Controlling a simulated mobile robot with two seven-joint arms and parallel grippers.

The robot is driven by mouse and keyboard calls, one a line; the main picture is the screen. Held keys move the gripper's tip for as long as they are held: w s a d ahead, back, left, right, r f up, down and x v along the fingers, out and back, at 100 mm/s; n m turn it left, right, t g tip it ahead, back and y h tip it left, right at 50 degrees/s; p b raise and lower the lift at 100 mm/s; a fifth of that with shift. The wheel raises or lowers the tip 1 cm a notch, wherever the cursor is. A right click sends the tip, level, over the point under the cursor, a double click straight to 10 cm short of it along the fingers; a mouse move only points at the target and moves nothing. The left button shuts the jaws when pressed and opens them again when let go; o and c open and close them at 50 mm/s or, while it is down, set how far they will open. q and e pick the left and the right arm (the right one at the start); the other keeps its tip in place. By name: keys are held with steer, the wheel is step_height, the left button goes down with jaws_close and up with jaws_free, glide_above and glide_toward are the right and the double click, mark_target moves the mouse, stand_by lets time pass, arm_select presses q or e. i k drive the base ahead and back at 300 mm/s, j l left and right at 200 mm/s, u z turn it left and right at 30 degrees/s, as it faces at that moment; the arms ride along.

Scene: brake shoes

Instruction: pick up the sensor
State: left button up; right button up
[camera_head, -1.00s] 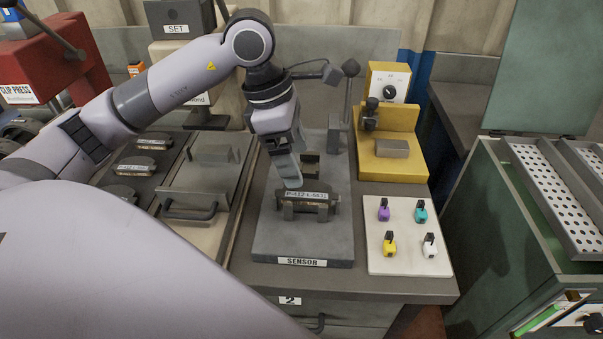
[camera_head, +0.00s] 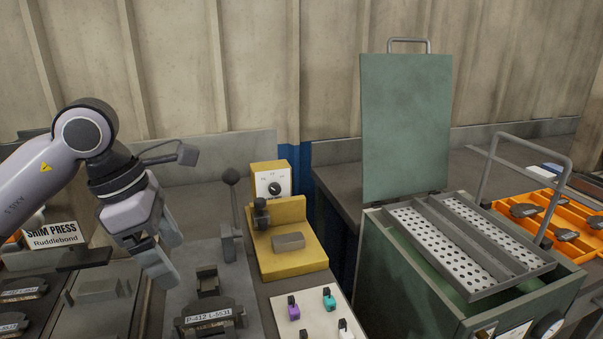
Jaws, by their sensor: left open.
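Small coloured clip-like pieces, which look like the sensors, stand on a white board at the bottom: purple (camera_head: 293,308), teal (camera_head: 328,298) and white (camera_head: 345,329), the last cut by the frame edge. A dark brake shoe (camera_head: 208,319) labelled P-412 L-0631 sits on the grey fixture (camera_head: 183,318) left of the board. My left gripper (camera_head: 168,261) is open and empty, above and to the left of that shoe and apart from the coloured pieces. My right gripper is not in view.
A yellow fixture (camera_head: 315,255) with a dial box (camera_head: 271,182) stands behind the white board (camera_head: 312,329). A lever (camera_head: 232,205) rises beside the grey fixture. A green cabinet (camera_head: 395,260) with perforated trays and a raised lid (camera_head: 405,130) is right. An orange tray (camera_head: 571,240) holds dark shoes.

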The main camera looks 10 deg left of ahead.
mark_target(294, 312)
steer(key=k, duration=1)
